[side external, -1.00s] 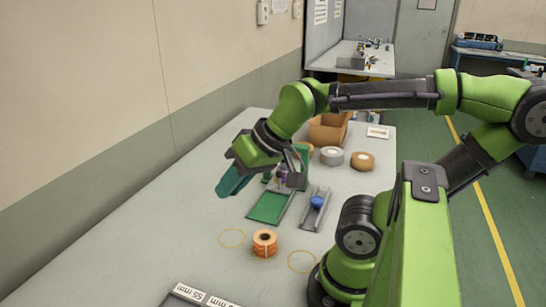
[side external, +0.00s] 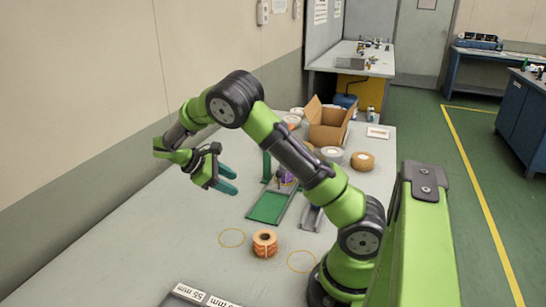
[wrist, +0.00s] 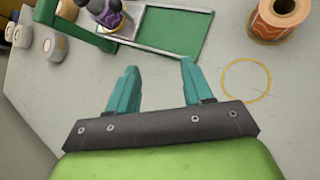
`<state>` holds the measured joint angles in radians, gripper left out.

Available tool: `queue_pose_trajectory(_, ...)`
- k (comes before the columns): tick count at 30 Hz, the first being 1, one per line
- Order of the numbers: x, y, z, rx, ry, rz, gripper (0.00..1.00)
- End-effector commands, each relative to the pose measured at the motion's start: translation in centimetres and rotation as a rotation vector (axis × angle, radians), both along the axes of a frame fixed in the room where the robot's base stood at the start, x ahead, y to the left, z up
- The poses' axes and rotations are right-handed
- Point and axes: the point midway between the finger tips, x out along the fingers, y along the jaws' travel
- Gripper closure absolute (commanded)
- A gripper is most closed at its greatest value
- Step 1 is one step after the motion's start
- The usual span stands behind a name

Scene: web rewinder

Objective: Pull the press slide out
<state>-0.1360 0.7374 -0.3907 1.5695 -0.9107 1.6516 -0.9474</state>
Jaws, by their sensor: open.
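The press has a green upright frame (side external: 266,165), also at the upper left of the wrist view (wrist: 75,35). A flat green plate (side external: 268,207) in a grey metal frame runs out from it toward the camera; I take it to be the press slide. It also shows in the wrist view (wrist: 185,35). A purple and black piece (side external: 286,178) is at its press end, also in the wrist view (wrist: 108,14). My gripper (side external: 230,179) is open and empty, left of the press and apart from it. Its teal fingers (wrist: 158,70) point toward the plate in the wrist view.
An orange spool (side external: 265,243) stands in front, between two yellow rings on the table (side external: 232,238). A grey channel (side external: 311,217) right of the plate is partly hidden by my arm. Tape rolls (side external: 362,161) and an open carton (side external: 328,125) stand behind. The table's left is clear.

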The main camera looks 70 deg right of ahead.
Motion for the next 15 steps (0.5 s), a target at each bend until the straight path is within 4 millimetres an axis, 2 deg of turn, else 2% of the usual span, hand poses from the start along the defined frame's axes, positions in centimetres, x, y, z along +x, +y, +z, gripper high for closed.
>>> queue_pose_trajectory(2,0.9,-1.6,-0.3,-0.054,0.142,0.068,0.49)
queue_pose_trajectory(6,2.3,-3.3,1.1,-0.102,0.337,0.149,0.49)
queue_pose_trajectory(9,2.8,-3.5,2.9,-0.093,0.397,0.179,0.49)
queue_pose_trajectory(15,2.1,-3.4,3.2,-0.034,0.471,0.202,0.49)
